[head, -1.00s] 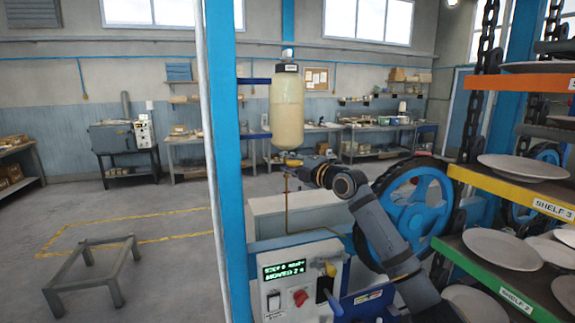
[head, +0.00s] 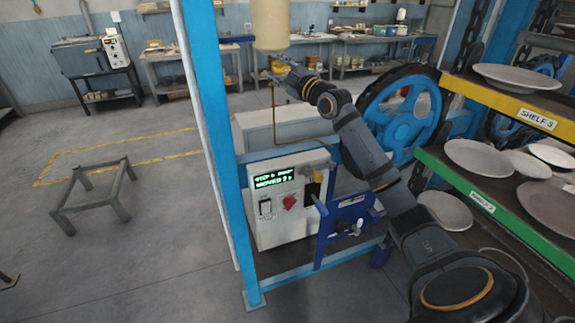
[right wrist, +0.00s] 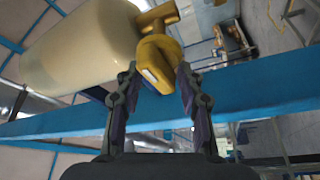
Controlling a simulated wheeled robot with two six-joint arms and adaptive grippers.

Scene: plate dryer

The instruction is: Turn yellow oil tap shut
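The yellow oil tap (right wrist: 160,50) shows in the right wrist view, beside the cream oil tank (right wrist: 80,48). The tank also hangs at the top of the head view (head: 270,25). My right gripper (right wrist: 157,72) has its two fingers on either side of the yellow tap handle. The right finger looks very near or touching it, and a thin gap shows by the left finger. In the head view the right gripper (head: 276,70) is just under the tank, and the tap is too small to make out. My left gripper is out of view.
A blue post (head: 215,140) stands left of the tank. A control box (head: 285,200) with a red switch is below. A blue wheel (head: 402,118) and shelves of plates (head: 480,157) are to the right. A low grey stand (head: 95,195) is on the left floor.

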